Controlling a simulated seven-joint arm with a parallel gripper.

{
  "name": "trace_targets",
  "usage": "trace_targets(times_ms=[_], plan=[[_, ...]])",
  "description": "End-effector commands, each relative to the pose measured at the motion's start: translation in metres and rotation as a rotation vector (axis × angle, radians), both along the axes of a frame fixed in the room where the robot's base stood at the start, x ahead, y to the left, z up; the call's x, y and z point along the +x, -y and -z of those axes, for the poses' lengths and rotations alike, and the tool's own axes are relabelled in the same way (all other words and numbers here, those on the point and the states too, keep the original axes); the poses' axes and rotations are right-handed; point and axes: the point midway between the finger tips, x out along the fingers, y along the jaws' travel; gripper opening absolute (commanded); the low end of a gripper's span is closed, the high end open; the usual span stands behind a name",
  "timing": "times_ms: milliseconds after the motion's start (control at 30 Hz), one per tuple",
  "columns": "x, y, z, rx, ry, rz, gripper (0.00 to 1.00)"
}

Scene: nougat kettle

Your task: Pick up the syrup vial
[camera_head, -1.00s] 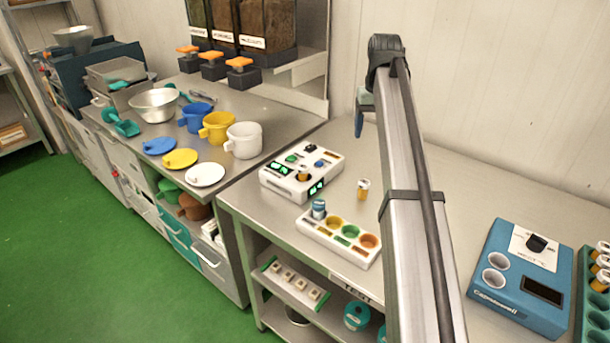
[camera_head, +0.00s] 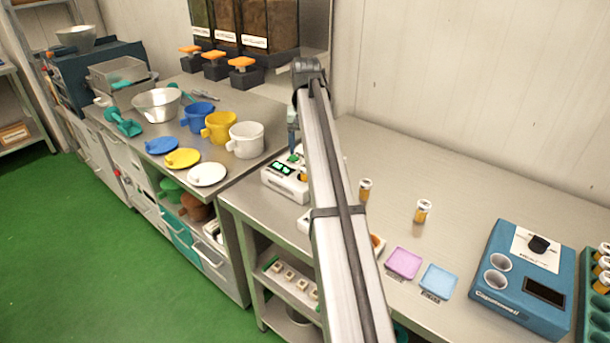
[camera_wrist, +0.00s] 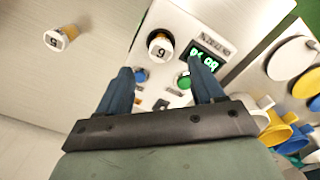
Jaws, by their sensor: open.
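No label in view reads syrup, so I cannot tell which vial is the syrup vial. In the wrist view, a white-capped vial (camera_wrist: 160,43) with a number stands in a white device with green displays (camera_wrist: 203,58), between and just beyond my fingertips. My gripper (camera_wrist: 160,62) is open, with nothing between its fingers. In the head view it is above the white device (camera_head: 283,182), partly behind my arm. Another orange vial with a white cap (camera_wrist: 60,37) stands on the table beside the device.
A pink pad (camera_head: 403,263) and a blue pad (camera_head: 438,281) lie near the table's front edge. A blue machine (camera_head: 520,275) and a green vial rack (camera_head: 598,300) stand at right. My arm hides most of the tray with coloured wells. Cups (camera_head: 245,140) stand on the left counter.

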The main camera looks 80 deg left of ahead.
Motion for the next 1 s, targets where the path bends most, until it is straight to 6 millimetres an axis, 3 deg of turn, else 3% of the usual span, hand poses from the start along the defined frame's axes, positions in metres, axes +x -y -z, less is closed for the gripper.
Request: trace_targets(times_ms=[100,433,700,1000], plan=[[0.0,0.001,0.019,-0.002,0.0,0.0,0.67],[0.0,-0.001,0.039,-0.001,0.0,0.0,0.67],[-0.002,-0.002,0.073,-0.002,0.0,0.0,0.67],[-0.001,-0.003,0.08,0.0,0.0,0.0,0.67]])
